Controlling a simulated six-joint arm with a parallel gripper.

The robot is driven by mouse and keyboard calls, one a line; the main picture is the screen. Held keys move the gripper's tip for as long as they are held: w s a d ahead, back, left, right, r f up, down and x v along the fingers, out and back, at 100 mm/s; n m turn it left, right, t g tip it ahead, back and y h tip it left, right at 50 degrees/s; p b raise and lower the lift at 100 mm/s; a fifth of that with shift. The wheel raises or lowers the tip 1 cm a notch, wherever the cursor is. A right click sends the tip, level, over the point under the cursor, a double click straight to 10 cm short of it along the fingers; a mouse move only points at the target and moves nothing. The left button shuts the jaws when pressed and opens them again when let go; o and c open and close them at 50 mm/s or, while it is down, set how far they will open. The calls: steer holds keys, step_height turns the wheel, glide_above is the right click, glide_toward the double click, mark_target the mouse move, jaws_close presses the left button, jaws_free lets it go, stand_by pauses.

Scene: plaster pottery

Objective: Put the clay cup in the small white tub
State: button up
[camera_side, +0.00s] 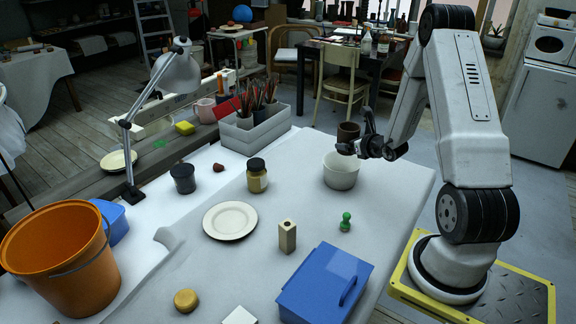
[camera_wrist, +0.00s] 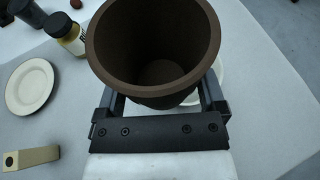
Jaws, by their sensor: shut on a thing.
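The clay cup (camera_side: 348,132) is dark brown and upright, open at the top. My gripper (camera_side: 366,143) is shut on the cup and holds it just above the small white tub (camera_side: 341,172). The cup also fills the upper middle of the wrist view (camera_wrist: 153,45), between the two fingers of my gripper (camera_wrist: 160,100). In the wrist view most of the tub (camera_wrist: 219,72) is hidden behind the cup; only a bit of its rim shows at the right. The inside of the tub cannot be seen well in the side view.
A green pawn-like piece (camera_side: 346,221), a beige block (camera_side: 287,236) and a blue box (camera_side: 326,285) are nearer the front. The table around the tub is clear.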

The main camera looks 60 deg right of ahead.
steer(key=shift+w+d+f, duration=0.4)
steer(key=shift+w+f, duration=0.1)
steer(key=shift+f, duration=0.25)
steer(key=shift+w+d+f, duration=0.35)
steer(key=shift+w+f, duration=0.15)
steer(key=shift+f, duration=0.25)
steer(key=shift+w+d+f, duration=0.4)
steer(key=shift+w+f, duration=0.1)
steer(key=shift+f, duration=0.25)
steer(key=shift+w+d+f, duration=0.1)
steer(key=shift+f, duration=0.8)
steer(key=shift+w+d+f, duration=0.1)
steer(key=shift+f, duration=0.8)
steer(key=shift+f, duration=0.6)
steer(key=o, duration=1.2)
steer(key=shift+c, duration=0.2)
